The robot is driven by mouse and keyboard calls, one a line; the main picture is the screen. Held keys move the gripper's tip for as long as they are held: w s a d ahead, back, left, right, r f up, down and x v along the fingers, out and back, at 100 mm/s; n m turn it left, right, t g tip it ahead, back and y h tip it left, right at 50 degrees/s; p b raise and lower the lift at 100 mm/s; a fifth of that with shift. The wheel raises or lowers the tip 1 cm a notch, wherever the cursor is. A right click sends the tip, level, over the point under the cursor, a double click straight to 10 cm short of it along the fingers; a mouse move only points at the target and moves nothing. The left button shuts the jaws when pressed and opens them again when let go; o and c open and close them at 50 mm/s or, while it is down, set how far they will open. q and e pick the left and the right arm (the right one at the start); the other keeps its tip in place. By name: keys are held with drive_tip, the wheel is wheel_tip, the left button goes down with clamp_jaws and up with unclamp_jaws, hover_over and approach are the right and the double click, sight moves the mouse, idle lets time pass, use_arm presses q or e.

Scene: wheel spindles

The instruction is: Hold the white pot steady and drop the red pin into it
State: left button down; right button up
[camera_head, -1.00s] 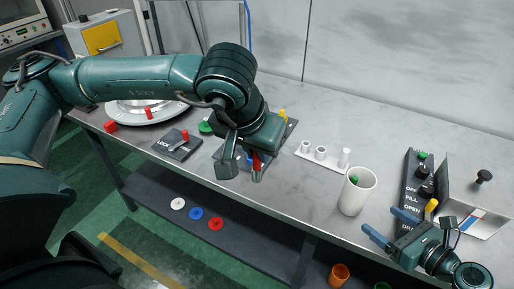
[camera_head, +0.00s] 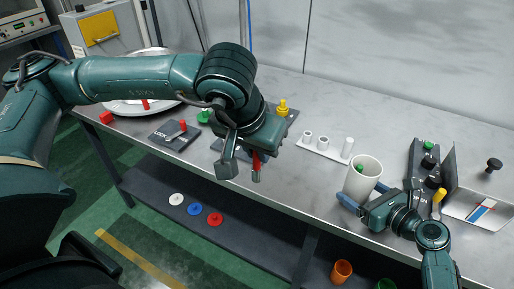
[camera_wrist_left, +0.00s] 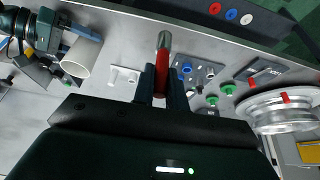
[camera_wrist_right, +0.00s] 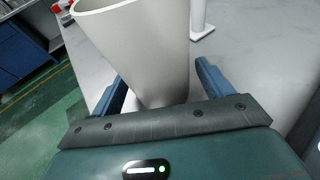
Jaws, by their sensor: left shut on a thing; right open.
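The white pot (camera_head: 360,179) stands upright near the table's front edge, with a green piece (camera_head: 360,167) inside it. My right gripper (camera_head: 362,198) is open with its blue fingers on either side of the pot's lower part; the pot also fills the right wrist view (camera_wrist_right: 140,50) between the fingers. My left gripper (camera_head: 254,156) is shut on the red pin (camera_head: 257,161), which has a grey metal tip pointing down. It hangs left of the pot, near the table's front edge. The pin shows between the fingers in the left wrist view (camera_wrist_left: 162,72).
A white stand with short posts (camera_head: 325,148) sits behind and left of the pot. A dark labelled panel (camera_head: 424,165) and an open tray (camera_head: 480,207) are on the right. A dark lock block (camera_head: 174,135) lies to the left. Bare tabletop lies between pin and pot.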

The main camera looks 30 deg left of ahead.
drive_tip(key=shift+c, duration=0.5)
drive_tip(key=c, duration=0.6)
use_arm(q)
drive_tip(key=w+d+r, duration=0.3)
drive_tip(key=w+d, duration=0.5)
drive_tip(key=d, duration=0.1)
drive_tip(key=w+d+r, duration=0.4)
drive_tip(key=w+d, duration=0.5)
wheel_tip(320, 180, down, 6)
drive_tip(key=shift+s+a+f, duration=0.15)
drive_tip(key=c, duration=1.3)
unclamp_jaws()
drive_tip(key=shift+c, duration=0.2)
